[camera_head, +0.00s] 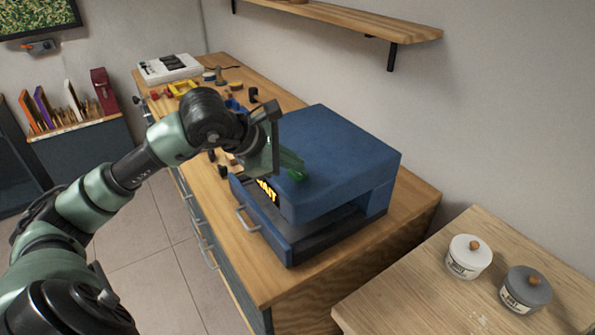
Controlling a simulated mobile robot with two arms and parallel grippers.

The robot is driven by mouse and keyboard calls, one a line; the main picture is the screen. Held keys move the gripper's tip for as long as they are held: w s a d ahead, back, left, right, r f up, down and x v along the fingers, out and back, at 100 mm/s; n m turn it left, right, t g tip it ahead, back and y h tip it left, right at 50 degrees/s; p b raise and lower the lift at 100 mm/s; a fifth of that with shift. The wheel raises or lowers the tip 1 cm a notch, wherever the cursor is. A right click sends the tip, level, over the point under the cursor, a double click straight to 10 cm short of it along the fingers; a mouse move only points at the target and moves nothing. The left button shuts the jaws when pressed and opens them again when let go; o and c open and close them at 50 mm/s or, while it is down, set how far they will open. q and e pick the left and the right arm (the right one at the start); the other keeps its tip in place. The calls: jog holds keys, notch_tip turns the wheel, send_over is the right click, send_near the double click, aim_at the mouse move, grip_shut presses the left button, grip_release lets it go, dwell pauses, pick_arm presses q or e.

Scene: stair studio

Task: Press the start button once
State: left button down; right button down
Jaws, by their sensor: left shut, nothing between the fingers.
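A blue box-shaped machine (335,150) stands on the wooden counter, with an open slot at its lower front and a metal handle (247,219). Orange lit letters (266,191) show on its front, partly covered by my gripper. My right gripper is not in view.
Several small tools and coloured items lie on the counter behind the machine, with a white device (169,68) at the far end. A lower wooden table at right holds a white jar (468,259) and a grey jar (524,291). A wall shelf (350,20) hangs above.

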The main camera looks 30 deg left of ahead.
aim_at(293, 174)
pick_arm(q)
jog(key=shift+r, duration=0.7)
jog(key=shift+r+p, duration=1.9)
jog(key=shift+r, duration=0.6)
jog(key=shift+f, duration=0.1)
